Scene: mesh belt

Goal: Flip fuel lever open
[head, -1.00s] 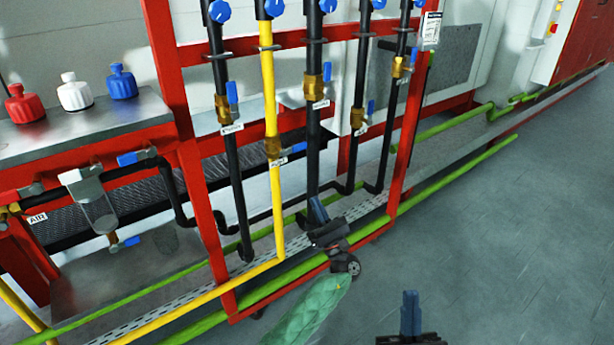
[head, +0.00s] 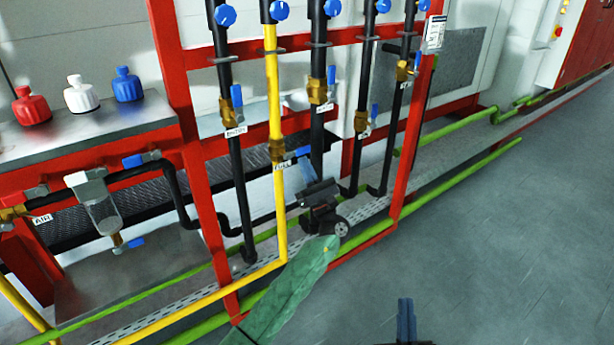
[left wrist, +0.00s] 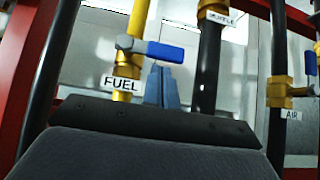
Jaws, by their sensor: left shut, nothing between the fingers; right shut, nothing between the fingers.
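The fuel lever is a blue handle (head: 303,151) on the brass valve of the yellow pipe (head: 271,85). In the left wrist view the lever (left wrist: 165,51) points sideways to the right, across the pipe, above a white FUEL label (left wrist: 122,83). My left gripper (head: 306,168) is shut and empty. In the left wrist view its blue fingertips (left wrist: 161,72) are just below the lever; I cannot tell whether they touch it. My right gripper (head: 405,309) is shut and empty, low in the head view over the floor.
Black pipes with brass valves and upright blue levers (head: 332,76) stand on both sides of the yellow pipe. A red frame (head: 402,185) surrounds them. Red, white and blue bottles (head: 80,95) stand on a steel bench at left. The grey floor at right is clear.

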